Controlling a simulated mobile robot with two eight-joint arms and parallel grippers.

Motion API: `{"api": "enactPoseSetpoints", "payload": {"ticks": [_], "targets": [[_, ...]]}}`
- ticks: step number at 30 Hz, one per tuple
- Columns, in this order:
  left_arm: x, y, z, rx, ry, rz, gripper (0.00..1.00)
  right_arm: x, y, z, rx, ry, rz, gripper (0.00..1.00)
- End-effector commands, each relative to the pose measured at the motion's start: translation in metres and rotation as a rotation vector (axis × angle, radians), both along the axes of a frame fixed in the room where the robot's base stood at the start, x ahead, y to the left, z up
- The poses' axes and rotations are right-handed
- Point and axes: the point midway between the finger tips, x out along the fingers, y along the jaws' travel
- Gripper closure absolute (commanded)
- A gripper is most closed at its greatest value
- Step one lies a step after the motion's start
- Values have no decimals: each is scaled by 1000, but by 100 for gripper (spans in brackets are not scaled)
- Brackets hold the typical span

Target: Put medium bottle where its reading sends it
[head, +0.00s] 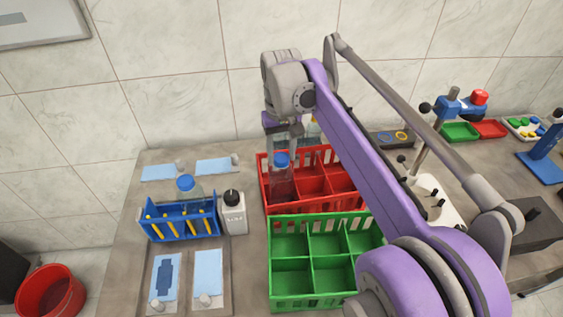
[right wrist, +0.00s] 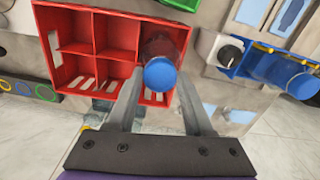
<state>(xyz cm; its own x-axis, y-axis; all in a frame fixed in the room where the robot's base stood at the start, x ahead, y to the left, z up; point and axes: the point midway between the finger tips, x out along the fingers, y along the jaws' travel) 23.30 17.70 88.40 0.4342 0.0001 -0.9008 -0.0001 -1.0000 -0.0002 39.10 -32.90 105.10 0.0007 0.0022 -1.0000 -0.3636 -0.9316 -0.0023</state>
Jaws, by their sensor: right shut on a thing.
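My right gripper (head: 284,142) is shut on a clear bottle with a blue cap (head: 282,160), likely the medium bottle. The bottle hangs upright, its body in the left column of the red crate (head: 263,190); I cannot tell whether it touches the floor. In the right wrist view the fingers (right wrist: 160,100) are at either side of the blue cap (right wrist: 161,75), and the body runs down inside the red crate (right wrist: 80,28). A green crate (head: 290,300) with several compartments stands in front of the red one. No reading is legible. My left gripper is out of view.
A blue rack (head: 180,228) with another blue-capped bottle (head: 187,184) stands to the left, next to a white bottle with a black cap (head: 233,214). Pale blue mats lie around it. My right arm crosses the right side; stands and small trays (head: 460,132) are behind it.

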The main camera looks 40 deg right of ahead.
Motion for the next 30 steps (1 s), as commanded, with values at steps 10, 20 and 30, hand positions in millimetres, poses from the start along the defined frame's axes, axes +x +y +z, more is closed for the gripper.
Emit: {"api": "enactPoseSetpoints", "payload": {"ticks": [10, 20, 30], "targets": [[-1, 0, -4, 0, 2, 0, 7, 0, 0, -32, 0, 0, 0, 97], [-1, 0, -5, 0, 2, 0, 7, 0, 0, -35, 0, 0, 0, 45], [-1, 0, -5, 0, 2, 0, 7, 0, 0, -35, 0, 0, 0, 18]]}}
